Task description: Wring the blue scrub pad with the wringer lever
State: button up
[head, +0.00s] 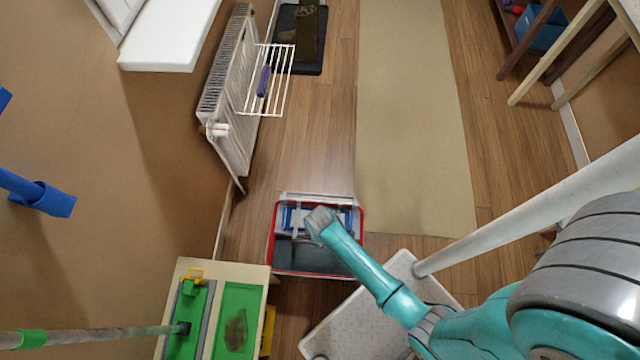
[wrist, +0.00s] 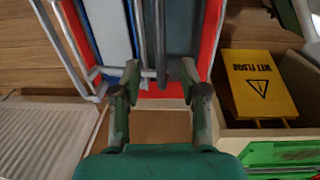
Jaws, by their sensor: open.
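The red bucket (head: 362,240) stands on the floor in the head view, with a grey wringer frame across its far part. Blue edges of the scrub pad (head: 289,218) show inside the wringer; the pad is largely hidden by the frame. In the wrist view it seems to be a blue strip (wrist: 130,35) beside white panels. My gripper (wrist: 161,75) is open over the bucket. A thin grey bar (wrist: 160,40), perhaps the wringer lever, ends between its fingertips; I cannot tell if they touch. The gripper (head: 318,220) partly covers the wringer in the head view.
A low cabinet (head: 225,270) with green trays stands left of the bucket. A yellow wet-floor sign (wrist: 258,85) is beside the bucket. A radiator (head: 225,95) with a drying rack (head: 275,80) is on the left wall. The beige runner (head: 410,110) is clear.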

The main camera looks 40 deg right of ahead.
jog(key=f, duration=0.8)
jog(key=shift+w+d+f, duration=0.2)
jog(key=shift+f, duration=0.1)
grip_shut()
